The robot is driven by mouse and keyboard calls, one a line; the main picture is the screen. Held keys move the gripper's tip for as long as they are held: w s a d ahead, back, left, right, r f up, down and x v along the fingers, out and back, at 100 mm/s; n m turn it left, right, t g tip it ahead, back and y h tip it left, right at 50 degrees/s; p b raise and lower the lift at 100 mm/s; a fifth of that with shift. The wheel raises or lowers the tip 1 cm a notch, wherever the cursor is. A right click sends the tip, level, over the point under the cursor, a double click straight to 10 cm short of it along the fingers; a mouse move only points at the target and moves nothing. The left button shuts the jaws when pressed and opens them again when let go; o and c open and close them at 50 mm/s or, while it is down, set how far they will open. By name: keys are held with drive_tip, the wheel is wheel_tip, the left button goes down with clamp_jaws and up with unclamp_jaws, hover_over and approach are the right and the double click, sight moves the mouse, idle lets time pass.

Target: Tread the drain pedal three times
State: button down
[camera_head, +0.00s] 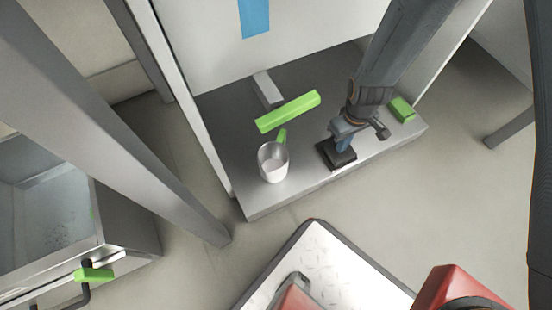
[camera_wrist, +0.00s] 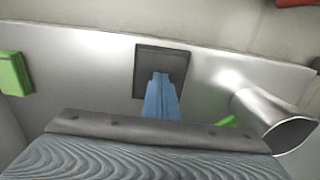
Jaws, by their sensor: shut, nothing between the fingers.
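The drain pedal appears to be the dark square pad (camera_head: 342,162) near the front edge of the grey metal ledge (camera_head: 228,150); the pad also shows in the wrist view (camera_wrist: 146,64). My gripper (camera_head: 343,148) points down at the pad with its blue fingers shut and empty. In the wrist view the fingertips (camera_wrist: 160,77) overlap the middle of the pad. I cannot tell whether they touch it or how far the pad is pressed. The fingers hide part of the pad.
A metal cup (camera_head: 273,165) stands left of the pad. A green bar (camera_head: 288,111) and a grey block (camera_head: 267,89) are behind it. A green block (camera_head: 402,109) sits right of my gripper.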

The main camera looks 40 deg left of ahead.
drive_tip(key=shift+f, duration=0.3)
drive_tip(key=shift+r, duration=0.1)
wheel_tip(320, 180, up, 8)
drive_tip(key=p, duration=0.6)
drive_tip(key=shift+f+p, duration=0.25)
drive_tip(key=shift+p, duration=0.15)
idle(0.4)
